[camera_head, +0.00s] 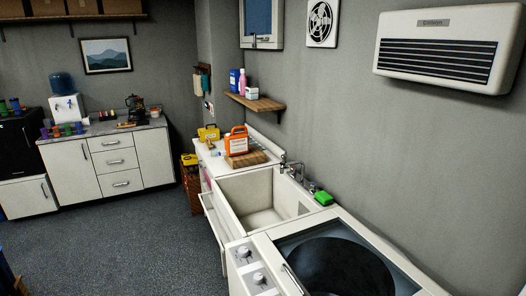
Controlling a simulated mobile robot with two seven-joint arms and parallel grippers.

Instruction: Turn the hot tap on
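The sink (231,188) is a deep white basin set in the counter along the right wall. A metal tap (290,166) stands at its back edge, against the wall, with small metal fittings beside it toward the green sponge. I cannot tell which fitting is the hot tap or how it is turned. No water shows running into the basin. Neither of my grippers is in view.
A green sponge (323,198) lies on the back ledge right of the tap. A white appliance with a dark round top (340,268) stands in front at right. An orange-and-white container (237,143) stands left of the sink. A wooden shelf (262,104) hangs above. Grey floor (130,240) is open at left.

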